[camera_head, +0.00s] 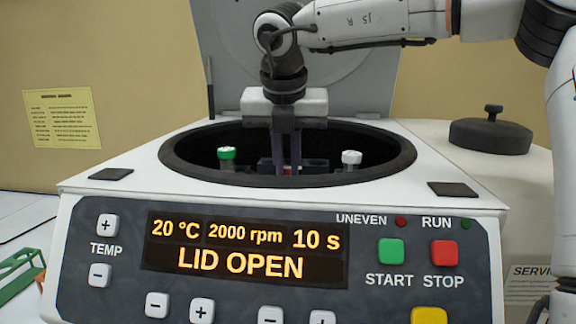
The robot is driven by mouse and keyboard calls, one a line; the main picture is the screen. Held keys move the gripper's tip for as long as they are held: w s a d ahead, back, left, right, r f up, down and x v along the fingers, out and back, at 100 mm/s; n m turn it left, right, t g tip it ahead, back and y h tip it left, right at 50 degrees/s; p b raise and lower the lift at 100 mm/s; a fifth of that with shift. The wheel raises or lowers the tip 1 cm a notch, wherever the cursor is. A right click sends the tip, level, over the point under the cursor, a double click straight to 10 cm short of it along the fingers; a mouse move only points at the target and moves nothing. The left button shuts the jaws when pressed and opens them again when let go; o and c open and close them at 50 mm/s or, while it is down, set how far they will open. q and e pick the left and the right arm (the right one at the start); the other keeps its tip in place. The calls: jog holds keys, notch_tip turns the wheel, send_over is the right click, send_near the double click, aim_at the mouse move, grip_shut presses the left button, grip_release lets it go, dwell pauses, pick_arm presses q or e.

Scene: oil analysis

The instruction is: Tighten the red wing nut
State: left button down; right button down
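The red wing nut (287,169) is mostly hidden; only a little dull red shows low in the centrifuge bowl, between and around my fingers. My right gripper (287,168) comes in from the upper right and points straight down into the bowl. Its two fingers stand a narrow gap apart, one on each side of the red part. I cannot tell whether they press on it. My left gripper is not in view.
The centrifuge lid (345,85) stands open behind the bowl (180,155). A green-capped tube (227,154) and a white-capped tube (351,158) stand on either side of my fingers. The display (245,249) reads LID OPEN. A round black-knobbed lid (490,135) is at right, a green rack (20,275) at left.

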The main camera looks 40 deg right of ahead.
jog(key=shift+m, duration=0.3)
dwell(0.4)
jog(key=c, duration=1.8)
grip_release()
jog(key=p+v, duration=0.1)
jog(key=v, duration=0.9)
jog(key=shift+a+r, duration=0.15)
